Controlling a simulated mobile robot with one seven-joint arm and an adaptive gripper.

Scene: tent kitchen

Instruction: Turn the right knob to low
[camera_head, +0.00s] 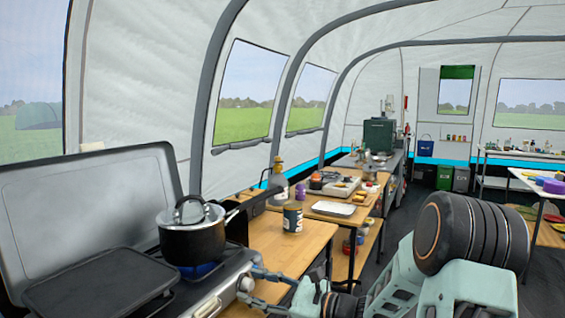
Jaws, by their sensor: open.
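A camping stove (215,278) stands on the wooden table at the lower left, its grey lid raised behind it. Its right knob (245,284) is a small light knob on the front edge, below the black pot. The knob's setting is too small to read. My gripper (254,285) comes in from the right at the stove's front edge. Its two fingers are apart, one above the other, with the right knob between or just beyond their tips. I cannot tell whether they touch it. Another knob (208,306) shows at the lower left on the same front.
A black pot (192,235) with a glass lid sits on the right burner, with blue showing under it. A dark griddle (103,280) covers the left side. A can (292,217) and a bottle (278,182) stand right of the stove. The floor to the right is partly open.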

